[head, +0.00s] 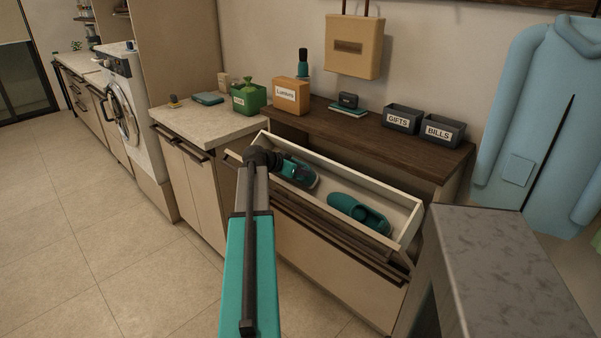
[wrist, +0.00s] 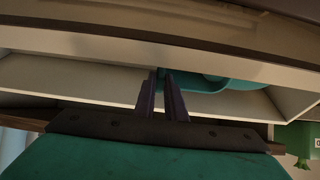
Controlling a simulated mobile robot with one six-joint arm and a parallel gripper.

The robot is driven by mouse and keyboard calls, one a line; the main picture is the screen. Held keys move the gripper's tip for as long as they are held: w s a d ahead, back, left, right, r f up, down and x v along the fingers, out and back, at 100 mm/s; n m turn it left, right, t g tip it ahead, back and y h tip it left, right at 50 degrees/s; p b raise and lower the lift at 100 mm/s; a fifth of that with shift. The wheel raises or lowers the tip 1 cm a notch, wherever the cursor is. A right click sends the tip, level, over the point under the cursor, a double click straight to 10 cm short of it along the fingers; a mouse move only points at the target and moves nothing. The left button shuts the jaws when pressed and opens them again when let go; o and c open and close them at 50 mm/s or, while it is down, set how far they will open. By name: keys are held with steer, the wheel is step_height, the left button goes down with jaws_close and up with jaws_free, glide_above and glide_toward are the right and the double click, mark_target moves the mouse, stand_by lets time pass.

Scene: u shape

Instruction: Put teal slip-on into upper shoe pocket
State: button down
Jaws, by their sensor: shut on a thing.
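The upper shoe pocket (head: 408,232) is tilted out from the cabinet, a long pale open bin. One teal shoe (head: 300,176) is at its left part, with my gripper (head: 280,160) shut on it; it appears inside the pocket opening, and whether it touches the floor cannot be told. Another teal slip-on (head: 356,211) lies in the right part of the pocket. In the wrist view my gripper's dark fingers (wrist: 163,92) are close together at the edge of a teal shoe (wrist: 205,83), whose rest is hidden behind the pocket's pale edge.
The wooden cabinet top (head: 400,141) holds an orange box (head: 290,95) and grey bins labelled GIFTS (head: 401,119) and BILLS (head: 442,130). A grey-topped unit (head: 500,255) stands close at right. A blue garment (head: 530,120) hangs behind it. The tiled floor (head: 90,240) at left is clear.

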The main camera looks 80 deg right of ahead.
steer(key=shift+s+d+f+b, duration=0.35)
steer(key=shift+d+f+b, duration=0.2)
steer(key=shift+f, duration=0.25)
steer(key=c, duration=1.7)
jaws_free()
steer(key=shift+c, duration=0.2)
steer(key=shift+a, duration=0.1)
steer(key=w+a+r+p, duration=0.3)
steer(key=w+a+r, duration=0.2)
steer(key=a+r, duration=0.3)
step_height(320, 180, up, 5)
steer(key=shift+w+f+p, duration=0.15)
steer(key=shift+p, duration=0.15)
steer(key=shift+w+a, duration=0.1)
